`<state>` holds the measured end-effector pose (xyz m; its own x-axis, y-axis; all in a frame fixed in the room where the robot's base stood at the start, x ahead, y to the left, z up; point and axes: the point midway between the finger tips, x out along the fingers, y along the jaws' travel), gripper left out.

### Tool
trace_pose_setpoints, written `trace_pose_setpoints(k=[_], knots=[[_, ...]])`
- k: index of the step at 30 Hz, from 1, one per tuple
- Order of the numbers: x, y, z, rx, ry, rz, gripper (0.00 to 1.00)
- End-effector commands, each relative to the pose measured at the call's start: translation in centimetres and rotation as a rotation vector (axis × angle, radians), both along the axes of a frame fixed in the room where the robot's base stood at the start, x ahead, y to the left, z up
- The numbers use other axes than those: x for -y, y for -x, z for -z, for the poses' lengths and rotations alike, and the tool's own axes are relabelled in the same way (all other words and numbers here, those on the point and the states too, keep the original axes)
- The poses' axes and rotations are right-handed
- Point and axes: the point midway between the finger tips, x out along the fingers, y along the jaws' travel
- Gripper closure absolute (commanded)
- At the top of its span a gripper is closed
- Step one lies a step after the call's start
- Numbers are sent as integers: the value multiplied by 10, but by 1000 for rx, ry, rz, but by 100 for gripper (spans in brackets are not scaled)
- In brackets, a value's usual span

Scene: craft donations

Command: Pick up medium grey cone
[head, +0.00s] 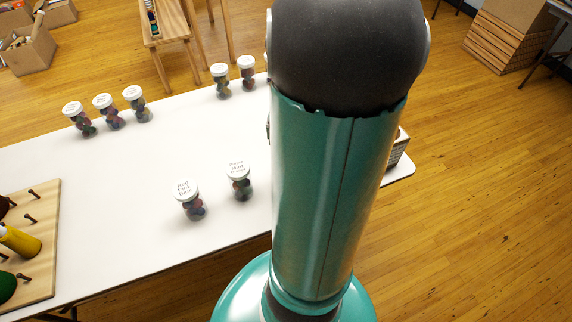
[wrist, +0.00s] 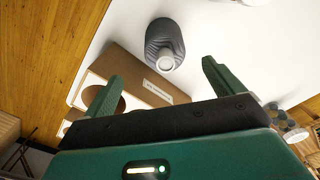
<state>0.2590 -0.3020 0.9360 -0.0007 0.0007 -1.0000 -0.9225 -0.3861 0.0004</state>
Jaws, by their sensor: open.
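The grey cone (wrist: 164,38) shows in the wrist view as a dark grey, ridged body with a pale round end. It is on the white table (wrist: 225,30), just beyond my gripper (wrist: 162,70). The cone appears apart from both fingers. In the head view my own arm covers the middle right of the table, and I cannot see the cone or my gripper there.
A brown box (wrist: 125,75) with round holes and a white label lies close to the cone and left finger. In the head view, several white-lidded jars (head: 189,199) stand on the table. A peg board (head: 45,225) with a yellow cone (head: 20,241) is at left.

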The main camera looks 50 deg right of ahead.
Motion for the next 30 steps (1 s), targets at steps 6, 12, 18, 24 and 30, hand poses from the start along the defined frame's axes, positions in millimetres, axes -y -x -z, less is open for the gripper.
trace_pose_setpoints(k=[6, 12, 18, 24, 30], knots=[[1, -1, 36, -1, -3, -3, 7], [2, -4, 50, -1, -2, -5, 7], [1, -8, 78, 0, -4, -5, 7], [2, -8, 93, 1, 1, -5, 7], [2, -8, 94, 2, 1, -5, 7]])
